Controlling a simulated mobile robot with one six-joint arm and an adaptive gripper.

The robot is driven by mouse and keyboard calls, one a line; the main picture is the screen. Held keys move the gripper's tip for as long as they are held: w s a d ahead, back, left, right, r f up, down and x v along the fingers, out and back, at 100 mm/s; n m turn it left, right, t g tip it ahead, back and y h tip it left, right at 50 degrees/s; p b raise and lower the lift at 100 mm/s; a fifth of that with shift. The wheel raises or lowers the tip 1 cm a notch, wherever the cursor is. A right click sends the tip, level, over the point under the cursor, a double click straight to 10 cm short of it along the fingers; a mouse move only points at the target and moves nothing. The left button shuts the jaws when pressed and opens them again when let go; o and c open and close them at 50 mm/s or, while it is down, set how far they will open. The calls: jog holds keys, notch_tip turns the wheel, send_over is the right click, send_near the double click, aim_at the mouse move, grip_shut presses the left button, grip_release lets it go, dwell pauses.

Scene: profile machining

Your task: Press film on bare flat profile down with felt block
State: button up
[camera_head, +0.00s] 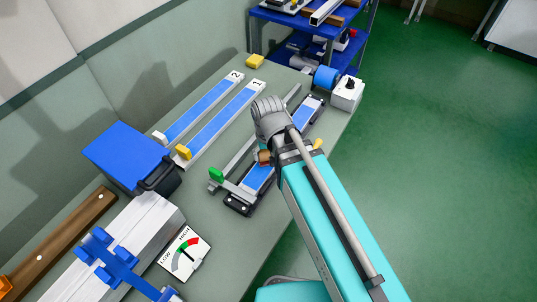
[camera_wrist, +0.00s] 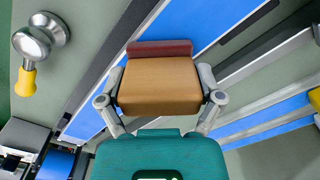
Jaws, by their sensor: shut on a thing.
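My gripper (camera_head: 266,158) is shut on the felt block (camera_wrist: 160,84), a tan block with a dark red felt face (camera_wrist: 160,48). In the head view only a small brown part of the block (camera_head: 264,157) shows beside my wrist. The flat profile (camera_head: 258,177) lies in a dark fixture (camera_head: 238,207), with blue film along its top. The film (camera_wrist: 205,30) also shows in the wrist view, running diagonally behind the block. The felt face overlaps the film there; I cannot tell whether it touches. My arm hides the middle of the profile in the head view.
Two blue-topped strips, marked 1 (camera_head: 222,121) and 2 (camera_head: 200,110), lie to the left. A blue box (camera_head: 125,155), a LOW-HIGH gauge (camera_head: 184,254) and a white profile (camera_head: 130,232) stand nearer. A grey bar with a green knob (camera_head: 216,174) runs beside the fixture. A blue roll (camera_head: 326,77) stands behind.

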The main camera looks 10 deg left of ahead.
jog(key=shift+w+d+f, duration=0.1)
jog(key=shift+w+d, duration=0.2)
jog(key=shift+w, duration=0.4)
jog(key=shift+w+d+f, duration=0.1)
jog(key=shift+w+d, duration=0.15)
jog(key=shift+w, duration=0.45)
jog(key=shift+w+d+r, duration=0.1)
jog(key=shift+w+d, duration=0.2)
jog(key=shift+w, duration=0.45)
jog(key=shift+w+d+r, duration=0.1)
jog(key=shift+w+d, duration=0.2)
jog(key=shift+w, duration=0.45)
jog(key=shift+w, duration=0.1)
jog(key=shift+w+d+f, duration=0.1)
jog(key=shift+w+d, duration=0.2)
jog(key=shift+w, duration=0.35)
jog(key=shift+w+d+f, duration=0.1)
jog(key=shift+w+d, duration=0.2)
jog(key=shift+w, duration=0.3)
jog(key=shift+w, duration=0.1)
